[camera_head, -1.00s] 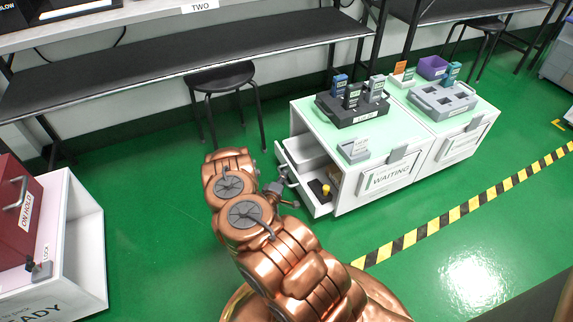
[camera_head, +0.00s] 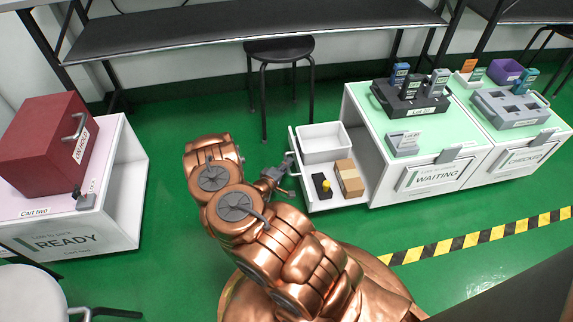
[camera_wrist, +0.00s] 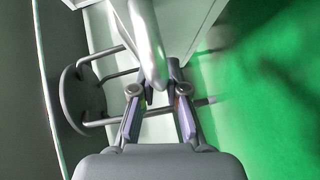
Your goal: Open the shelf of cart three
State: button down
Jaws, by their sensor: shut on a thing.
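The shelf (camera_head: 301,184) of the white, green-topped cart (camera_head: 382,182) marked WAITING is pulled out to the left, well clear of the cart body. My gripper (camera_head: 280,175) is at the shelf's outer left face, shut on its metal handle (camera_head: 289,163). In the wrist view the silver handle bar (camera_wrist: 147,40) runs down between the two fingers of my gripper (camera_wrist: 157,108). The exact finger contact is partly hidden by the bar. On the shelf are a white bin (camera_head: 323,143), a cardboard box (camera_head: 348,178) and a black-and-yellow button box (camera_head: 322,186).
A cart marked READY (camera_head: 110,225) with a dark red case (camera_head: 45,145) stands at the left. A black stool (camera_head: 279,50) stands behind my arm. A grey seat (camera_head: 30,290) is at lower left.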

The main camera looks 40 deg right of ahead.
jog(key=c, duration=1.2)
grip_release()
jog(key=shift+a, duration=0.15)
jog(key=v, duration=1.2)
